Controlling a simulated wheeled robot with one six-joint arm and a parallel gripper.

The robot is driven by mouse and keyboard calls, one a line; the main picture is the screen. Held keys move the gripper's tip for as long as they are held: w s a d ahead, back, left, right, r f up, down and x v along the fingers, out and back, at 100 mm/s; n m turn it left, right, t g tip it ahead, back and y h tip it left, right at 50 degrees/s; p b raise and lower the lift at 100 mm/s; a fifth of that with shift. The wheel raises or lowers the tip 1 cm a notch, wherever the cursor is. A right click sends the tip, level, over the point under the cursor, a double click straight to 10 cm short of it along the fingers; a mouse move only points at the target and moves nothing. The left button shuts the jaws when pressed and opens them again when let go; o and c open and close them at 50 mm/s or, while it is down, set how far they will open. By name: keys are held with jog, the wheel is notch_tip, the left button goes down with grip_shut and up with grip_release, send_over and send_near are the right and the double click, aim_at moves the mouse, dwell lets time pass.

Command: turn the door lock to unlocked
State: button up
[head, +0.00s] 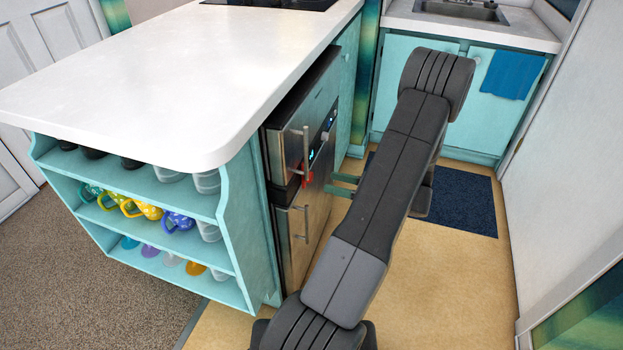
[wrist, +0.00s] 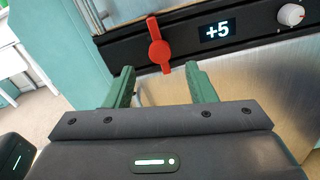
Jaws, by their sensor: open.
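The door lock is a red lever (wrist: 160,50) with a round middle, on the dark strip of the appliance front. In the wrist view its long axis runs close to upright, slightly tilted. In the head view it is a small red spot (head: 308,177) beside the upper door handle. My gripper (wrist: 160,76) is open, its two green fingers apart and nothing between them. The lever is just ahead of the gap between the fingertips, and no contact shows. In the head view, my gripper's green fingers (head: 343,184) point left at the appliance, partly hidden by my arm.
The strip also carries a display (wrist: 217,32) reading +5 and a white knob (wrist: 291,15). Metal door handles (head: 306,222) stick out from the appliance. A white counter (head: 170,70) overhangs it, with mug shelves (head: 150,225) at the end. Floor is free around the blue mat (head: 470,205).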

aim_at(312, 178)
jog(key=b+x, duration=0.1)
jog(key=x, duration=0.6)
jog(key=shift+a, duration=0.1)
jog(key=c, duration=1)
